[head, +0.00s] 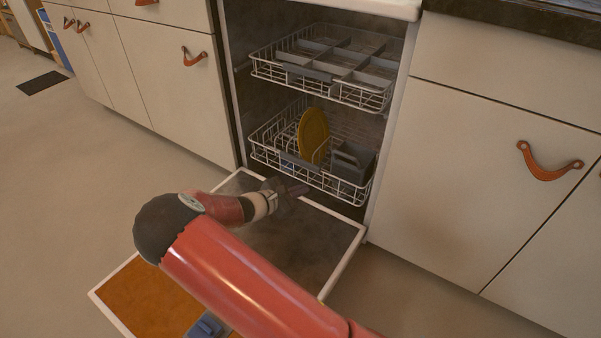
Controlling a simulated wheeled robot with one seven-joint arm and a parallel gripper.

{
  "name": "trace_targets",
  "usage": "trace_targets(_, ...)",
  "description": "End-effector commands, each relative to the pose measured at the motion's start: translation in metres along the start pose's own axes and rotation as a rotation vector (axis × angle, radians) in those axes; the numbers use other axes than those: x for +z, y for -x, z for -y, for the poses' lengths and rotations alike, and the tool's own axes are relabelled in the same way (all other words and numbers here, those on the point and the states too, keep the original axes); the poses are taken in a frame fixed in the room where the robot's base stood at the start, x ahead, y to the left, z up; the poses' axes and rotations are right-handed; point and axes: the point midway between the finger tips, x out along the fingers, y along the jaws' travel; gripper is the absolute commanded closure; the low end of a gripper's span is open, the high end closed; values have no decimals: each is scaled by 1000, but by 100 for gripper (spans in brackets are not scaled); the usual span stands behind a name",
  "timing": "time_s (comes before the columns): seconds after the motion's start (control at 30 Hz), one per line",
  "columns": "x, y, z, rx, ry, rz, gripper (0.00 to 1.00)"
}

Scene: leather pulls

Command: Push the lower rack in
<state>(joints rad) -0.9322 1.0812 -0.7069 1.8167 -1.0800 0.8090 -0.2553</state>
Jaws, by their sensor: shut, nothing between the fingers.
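The lower rack (342,188) of the open dishwasher is a white wire basket. It sits mostly inside the cavity, with its front edge near the opening. It holds a yellow plate (314,134) standing on edge and a grey cutlery basket (352,160) at its right. My gripper (300,190) is shut and empty, with its fingertips close to the rack's lower front edge. I cannot tell whether they touch it. My arm covers part of the open dishwasher door (337,241).
The upper rack (376,100) hangs above, with grey dividers in it. The dishwasher door lies folded down in front of the opening. Pale cabinets with orange leather pulls (548,162) stand on both sides. Open floor (70,200) is at the left, with a dark mat (41,83).

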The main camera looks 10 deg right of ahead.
Motion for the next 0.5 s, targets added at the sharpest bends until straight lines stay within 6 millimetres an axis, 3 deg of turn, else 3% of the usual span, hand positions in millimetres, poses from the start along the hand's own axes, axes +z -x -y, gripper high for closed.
trace_targets(0.03, -18, 3, -8, 66, 72, 40, 100)
trace_targets(0.2, -54, 15, -31, 237, 249, 144, 100)
trace_targets(0.37, -73, 25, -43, 327, 339, 198, 100)
trace_targets(0.5, -77, 23, -47, 350, 362, 214, 100)
